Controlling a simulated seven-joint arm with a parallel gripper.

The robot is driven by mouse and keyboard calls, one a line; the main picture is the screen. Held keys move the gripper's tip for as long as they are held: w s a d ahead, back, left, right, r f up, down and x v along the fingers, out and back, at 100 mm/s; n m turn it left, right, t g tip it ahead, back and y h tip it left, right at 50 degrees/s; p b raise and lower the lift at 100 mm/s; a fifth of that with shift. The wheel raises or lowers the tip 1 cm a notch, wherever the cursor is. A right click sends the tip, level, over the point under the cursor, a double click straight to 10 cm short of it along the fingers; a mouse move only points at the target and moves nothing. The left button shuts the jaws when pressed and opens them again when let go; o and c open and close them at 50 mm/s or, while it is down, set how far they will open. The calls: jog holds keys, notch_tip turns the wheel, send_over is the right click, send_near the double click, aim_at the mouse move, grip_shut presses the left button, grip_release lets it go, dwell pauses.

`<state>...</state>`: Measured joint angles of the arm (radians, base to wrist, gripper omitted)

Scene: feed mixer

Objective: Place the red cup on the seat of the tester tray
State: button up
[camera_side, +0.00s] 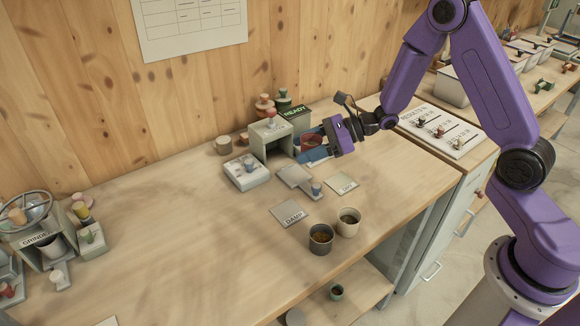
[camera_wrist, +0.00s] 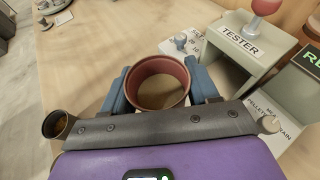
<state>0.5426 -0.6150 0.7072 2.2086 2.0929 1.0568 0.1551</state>
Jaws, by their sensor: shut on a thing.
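The red cup (camera_side: 311,141) is between the blue fingers of my gripper (camera_side: 313,146), held beside the right side of the grey tester (camera_side: 275,137). In the wrist view the cup (camera_wrist: 158,66) faces me with its round rim, one finger of my gripper (camera_wrist: 160,88) on each side. Its inside looks brownish; I cannot tell whether it holds anything. The labelled tester (camera_wrist: 250,55) stands at upper right there. A flat grey plate (camera_side: 294,175) lies in front of the tester in the side view and looks bare; I take it for the tester tray. Its seat is not clear.
A white box with a knob (camera_side: 246,173) stands left of the plate, and a small blue-topped piece (camera_side: 316,187) at its right. The READY unit (camera_side: 294,115) is behind. DAMP (camera_side: 292,214) and DRY (camera_side: 342,184) cards and two filled cups (camera_side: 320,239) (camera_side: 348,222) stand nearer. The table's left middle is clear.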

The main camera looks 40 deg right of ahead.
send_over(290, 175)
notch_tip(290, 175, down, 6)
jog(key=shift+s+r, duration=0.1)
jog(key=shift+f, duration=1.65)
jog(key=o, duration=1.1)
jog(key=shift+f, duration=0.15)
jog(key=shift+c, duration=0.2)
